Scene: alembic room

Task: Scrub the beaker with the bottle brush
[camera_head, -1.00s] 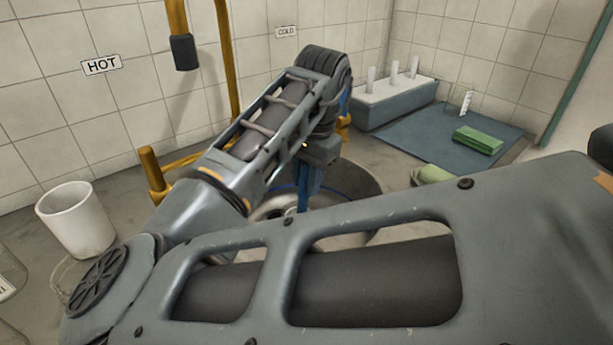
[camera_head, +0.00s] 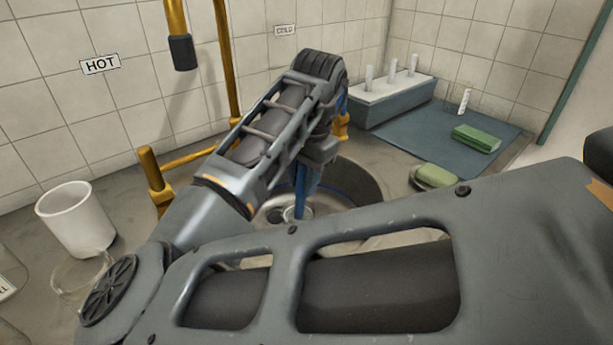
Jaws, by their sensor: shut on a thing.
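My gripper (camera_head: 303,190) points down over the round sink (camera_head: 365,185). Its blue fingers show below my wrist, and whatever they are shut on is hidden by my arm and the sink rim. A clear glass vessel with a white marked strip, which looks like a beaker (camera_head: 464,100), stands on the blue mat at the back right. Another clear glass vessel (camera_head: 78,278) is at the lower left, partly behind my arm; I cannot tell its kind. I cannot make out the bottle brush.
A white cup (camera_head: 76,220) stands on the left counter. A green sponge (camera_head: 476,138) lies on the blue mat (camera_head: 405,135), near a rack (camera_head: 392,98) with white upright pegs. A green soap bar (camera_head: 436,176) lies right of the sink. Yellow pipes (camera_head: 226,60) rise behind my arm.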

